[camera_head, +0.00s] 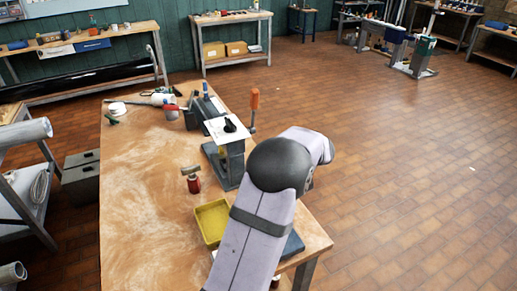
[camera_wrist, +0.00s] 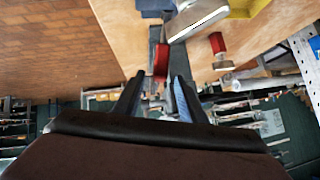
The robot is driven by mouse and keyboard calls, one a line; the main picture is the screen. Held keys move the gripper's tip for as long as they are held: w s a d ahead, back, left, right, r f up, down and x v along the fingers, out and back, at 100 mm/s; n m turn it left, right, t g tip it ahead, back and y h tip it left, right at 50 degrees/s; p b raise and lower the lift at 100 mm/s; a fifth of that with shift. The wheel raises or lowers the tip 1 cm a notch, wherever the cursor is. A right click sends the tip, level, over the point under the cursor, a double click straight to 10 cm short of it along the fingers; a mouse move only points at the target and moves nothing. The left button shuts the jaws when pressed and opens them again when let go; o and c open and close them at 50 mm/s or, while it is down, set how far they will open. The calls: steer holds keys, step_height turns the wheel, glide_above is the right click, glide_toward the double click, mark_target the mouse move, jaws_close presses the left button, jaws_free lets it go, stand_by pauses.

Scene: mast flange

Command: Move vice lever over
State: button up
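The vice (camera_head: 228,165) stands at the right edge of the wooden bench, with a white plate and a black part on top. Its lever (camera_head: 254,100) rises upright on the right side with an orange-red grip. In the wrist view a red grip on a grey bar, which looks like the lever (camera_wrist: 161,62), lies just beyond my fingertips, roughly between them in the picture. My gripper (camera_wrist: 160,76) is open, with nothing seen held. Whether it touches the grip I cannot tell. My arm hides the gripper in the head view.
A yellow tray (camera_head: 211,222) and a red-and-black tool (camera_head: 192,180) are on the bench (camera_head: 145,215) near the vice. Several tools lie at the far end. The bench's left part is clear, and open tiled floor (camera_head: 420,170) lies to the right.

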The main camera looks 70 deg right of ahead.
steer(key=shift+r+y+p, duration=0.3)
steer(key=shift+r+p, duration=0.15)
steer(key=shift+p, duration=0.45)
steer(key=shift+s+f+g+p, duration=0.1)
steer(key=shift+f+g+p, duration=0.05)
steer(key=shift+g+p, duration=0.15)
steer(key=shift+f, duration=0.1)
steer(key=p+x, duration=0.3)
steer(key=x, duration=0.4)
steer(key=shift+p, duration=0.35)
jaws_close()
